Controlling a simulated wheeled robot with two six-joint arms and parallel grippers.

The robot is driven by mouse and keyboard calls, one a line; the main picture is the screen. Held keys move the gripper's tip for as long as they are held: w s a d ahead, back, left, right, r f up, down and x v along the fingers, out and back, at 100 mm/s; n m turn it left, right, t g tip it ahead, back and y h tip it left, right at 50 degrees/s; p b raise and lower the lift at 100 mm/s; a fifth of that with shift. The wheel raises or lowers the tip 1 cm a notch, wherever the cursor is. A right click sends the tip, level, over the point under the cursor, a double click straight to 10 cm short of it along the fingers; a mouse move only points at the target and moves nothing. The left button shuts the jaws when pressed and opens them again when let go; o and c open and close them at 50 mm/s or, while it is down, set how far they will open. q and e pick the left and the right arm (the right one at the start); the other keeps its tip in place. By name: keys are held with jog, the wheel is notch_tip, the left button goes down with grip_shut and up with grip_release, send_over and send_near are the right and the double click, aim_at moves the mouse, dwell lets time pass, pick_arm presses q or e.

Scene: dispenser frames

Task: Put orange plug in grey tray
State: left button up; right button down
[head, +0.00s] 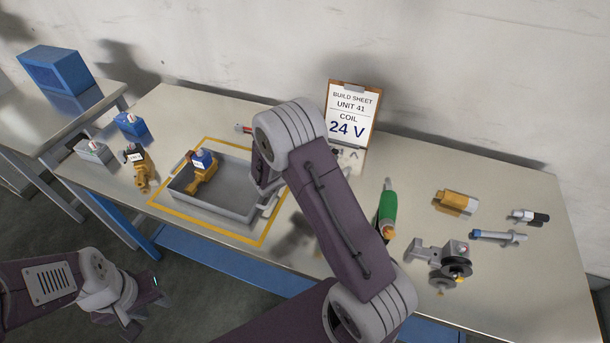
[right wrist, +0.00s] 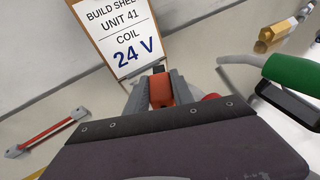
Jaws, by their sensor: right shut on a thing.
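The orange plug (right wrist: 160,90) is between the jaws of my right gripper (right wrist: 163,97) in the right wrist view. It is hidden behind my right arm in the head view. The grey tray (head: 238,212) lies inside a yellow outline on the table. A brass valve with a blue coil (head: 203,172) is in its left part. My right gripper (head: 266,200) shows in part at the tray's right end, and its height over the tray is unclear. My left gripper (head: 148,312) is open and empty in front of the table, at lower left.
A brass valve (head: 139,168), a blue coil (head: 131,123) and a grey coil (head: 93,151) are left of the tray. A clipboard (head: 349,115) stands behind. A green-handled tool (head: 387,208), brass fitting (head: 455,202) and grey fitting with black knob (head: 448,260) lie right.

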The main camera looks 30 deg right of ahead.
notch_tip(320, 180, down, 5)
jog(key=shift+w+f, duration=0.1)
jog(key=shift+f, duration=0.05)
notch_tip(320, 180, down, 4)
jog(key=shift+r, duration=0.2)
jog(key=shift+f, duration=0.3)
jog(key=shift+f+b, duration=0.2)
jog(key=shift+b, duration=0.2)
jog(key=c, duration=1.1)
grip_release()
jog(key=shift+r, duration=0.1)
